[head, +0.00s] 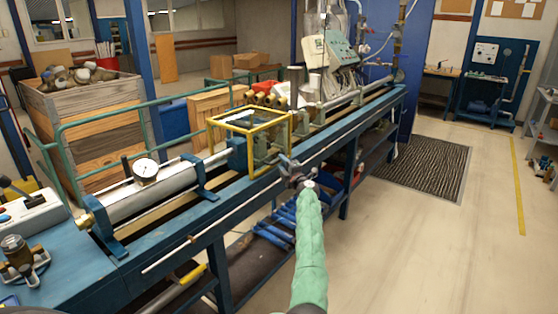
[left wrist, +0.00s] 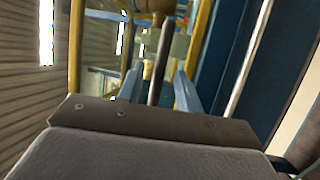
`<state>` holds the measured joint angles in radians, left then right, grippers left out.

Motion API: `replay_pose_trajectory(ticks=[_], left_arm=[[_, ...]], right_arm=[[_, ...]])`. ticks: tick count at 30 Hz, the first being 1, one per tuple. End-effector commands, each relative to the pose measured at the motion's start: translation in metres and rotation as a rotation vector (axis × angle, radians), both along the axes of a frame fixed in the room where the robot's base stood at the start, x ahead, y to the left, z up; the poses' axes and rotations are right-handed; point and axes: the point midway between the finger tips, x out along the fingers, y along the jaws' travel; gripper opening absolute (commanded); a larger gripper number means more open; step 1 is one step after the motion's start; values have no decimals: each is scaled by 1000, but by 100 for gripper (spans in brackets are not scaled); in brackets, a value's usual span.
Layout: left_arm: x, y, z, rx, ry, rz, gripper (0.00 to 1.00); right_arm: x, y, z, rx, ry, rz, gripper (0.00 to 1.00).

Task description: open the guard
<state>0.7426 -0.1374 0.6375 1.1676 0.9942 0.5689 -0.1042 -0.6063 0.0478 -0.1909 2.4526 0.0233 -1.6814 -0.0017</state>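The guard (head: 267,149) is a yellow-framed box with clear sides, standing on the blue bench in the middle of the head view. Its frame looks closed around the fittings inside. My left gripper (head: 287,160) is at the guard's near right lower corner, at the end of the green-sleeved arm. In the left wrist view, its two pale blue fingers (left wrist: 158,90) stand apart. A dark upright bar (left wrist: 165,60) shows between them; I cannot tell if they touch it. Yellow posts of the guard (left wrist: 75,50) rise on both sides. My right gripper is not in view.
The long blue bench (head: 215,215) carries a pipe with a round gauge (head: 146,171) at left and a grey-green meter box (head: 343,50) at the back. A wooden crate (head: 90,120) stands behind a green rail. The floor at right is clear around a striped mat (head: 425,168).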

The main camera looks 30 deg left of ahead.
Motion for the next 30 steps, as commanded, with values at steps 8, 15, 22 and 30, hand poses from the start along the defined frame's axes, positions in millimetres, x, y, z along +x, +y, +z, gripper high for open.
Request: replay_pose_trajectory(ticks=[8,15,22,30], left_arm=[[12,23,5,1,0,0,35],[13,25,5,0,1,0,35],[13,25,4,1,1,-1,14],[13,25,4,0,1,-1,0]], right_arm=[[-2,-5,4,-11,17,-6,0],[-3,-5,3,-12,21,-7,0],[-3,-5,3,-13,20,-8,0],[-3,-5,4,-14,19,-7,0]])
